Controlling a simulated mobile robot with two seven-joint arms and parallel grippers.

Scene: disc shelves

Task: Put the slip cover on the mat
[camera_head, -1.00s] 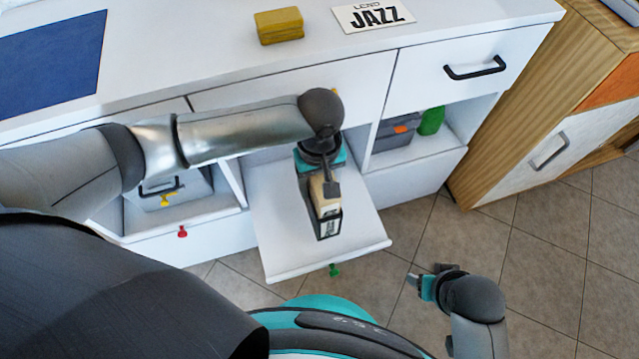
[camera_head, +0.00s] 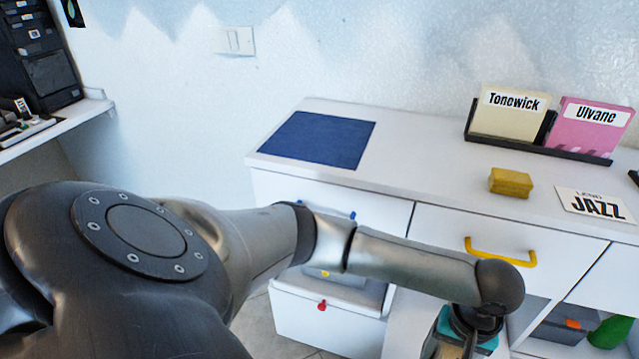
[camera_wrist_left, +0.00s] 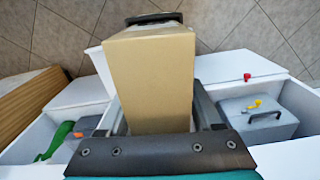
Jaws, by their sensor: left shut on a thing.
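The blue mat (camera_head: 317,140) lies flat on the left end of the white counter top. My left gripper (camera_head: 462,340) points down in front of the cabinet, at the bottom edge of the head view. In the left wrist view the same gripper (camera_wrist_left: 160,112) is shut on a beige, box-like slip cover (camera_wrist_left: 150,75), with one finger on each side. A black piece (camera_wrist_left: 152,19) shows at the cover's far end; I cannot tell whether they touch. The head view cuts off most of the cover. My right gripper is out of view.
Below are drawers with blue and yellow handles and open compartments. Counter space between mat and yellow block is clear.

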